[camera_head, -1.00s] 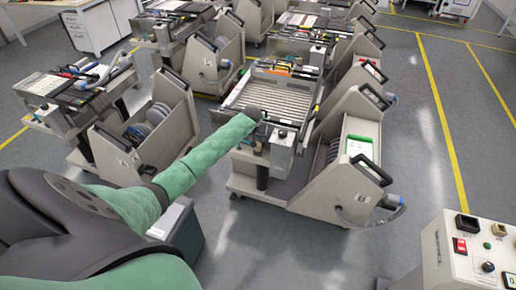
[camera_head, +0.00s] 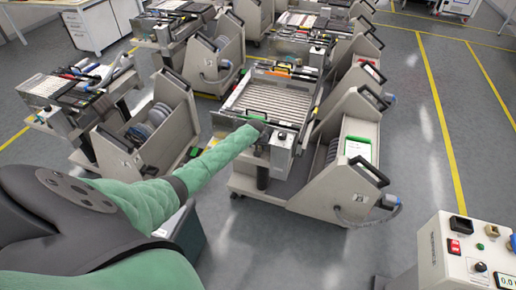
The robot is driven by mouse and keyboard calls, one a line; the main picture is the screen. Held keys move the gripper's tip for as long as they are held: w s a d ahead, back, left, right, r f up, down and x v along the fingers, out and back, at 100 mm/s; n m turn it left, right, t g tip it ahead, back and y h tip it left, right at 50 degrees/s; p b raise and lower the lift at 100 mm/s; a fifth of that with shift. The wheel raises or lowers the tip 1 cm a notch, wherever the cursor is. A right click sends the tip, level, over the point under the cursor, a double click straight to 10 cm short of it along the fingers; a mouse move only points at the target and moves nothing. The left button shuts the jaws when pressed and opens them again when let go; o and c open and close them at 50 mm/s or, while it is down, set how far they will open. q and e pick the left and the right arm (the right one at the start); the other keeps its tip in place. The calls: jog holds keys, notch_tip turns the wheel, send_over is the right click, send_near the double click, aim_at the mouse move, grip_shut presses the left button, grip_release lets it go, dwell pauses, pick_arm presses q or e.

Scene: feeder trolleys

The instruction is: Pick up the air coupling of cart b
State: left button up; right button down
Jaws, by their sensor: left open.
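Several grey feeder trolleys stand on the floor, and I cannot read which is cart b. The nearest one on the right (camera_head: 318,198) has a grey-blue air coupling (camera_head: 391,202) at its lower right side, with a grey hose curving under it. My left arm reaches in from the left, and my left gripper (camera_head: 262,128), small and dark, is over the front edge of the middle trolley's slotted tray. It is open, with its fingers hard to make out. It is well to the left of the coupling and apart from it. My right gripper is out of view.
A control box (camera_head: 462,250) with a red switch and knobs stands at the lower right. Another trolley with reels (camera_head: 150,135) is on the left. Floor with yellow lines (camera_head: 440,120) is clear on the right. White cabinets (camera_head: 90,28) stand at the back left.

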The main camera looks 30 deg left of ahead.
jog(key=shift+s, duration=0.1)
pick_arm(q)
jog(key=shift+w, duration=0.1)
grip_shut()
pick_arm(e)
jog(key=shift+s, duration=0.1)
pick_arm(q)
jog(key=shift+r, duration=0.1)
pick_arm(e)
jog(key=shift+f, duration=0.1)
